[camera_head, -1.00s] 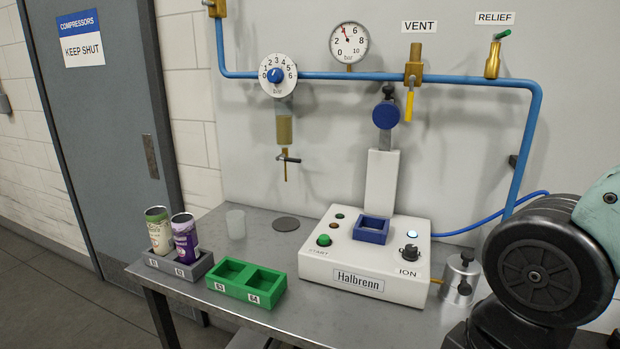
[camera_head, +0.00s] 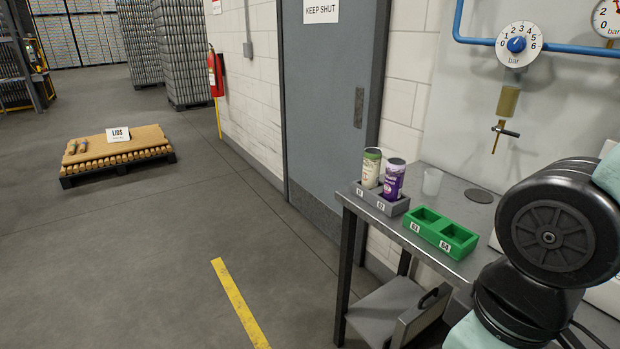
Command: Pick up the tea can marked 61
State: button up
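A green and cream can (camera_head: 371,168) stands upright in the left slot of the grey two-slot holder (camera_head: 384,206), at the slot labelled 61. A purple and white can (camera_head: 393,180) stands in the right slot, which seems labelled 62. The holder sits at the left end of the grey metal table (camera_head: 462,266). My arm shows as a black joint and pale green links at the right edge. My gripper is not in view, so I cannot see where it is relative to the cans.
A green two-slot holder (camera_head: 439,234), labelled 63 and 64, is empty beside the grey one. A clear cup (camera_head: 432,181) and a dark disc (camera_head: 478,196) lie behind. A box with a handle (camera_head: 394,312) is under the table. Open floor lies left, with a lids pallet (camera_head: 118,155).

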aim_at(373, 156)
jog(key=u, duration=0.15)
jog(key=z, duration=0.85)
jog(key=j+z, duration=0.7)
jog(key=j, duration=0.2)
jog(key=k+j+z, duration=0.1)
jog(key=j+z, duration=0.2)
jog(key=j, duration=0.15)
jog(key=k+j+z, duration=0.15)
jog(key=j+z, duration=0.2)
jog(key=k+j, duration=0.15)
jog(key=j, duration=0.2)
jog(key=k+j, duration=0.15)
jog(key=j, duration=0.25)
jog(key=k+j+z, duration=0.1)
jog(key=j, duration=0.25)
jog(key=k+j, duration=0.2)
jog(key=j, duration=0.2)
jog(key=k+j+z, duration=0.1)
jog(key=j, duration=0.25)
jog(key=k+j, duration=0.2)
jog(key=j, duration=0.15)
jog(key=i+j, duration=0.5)
jog(key=j, duration=0.2)
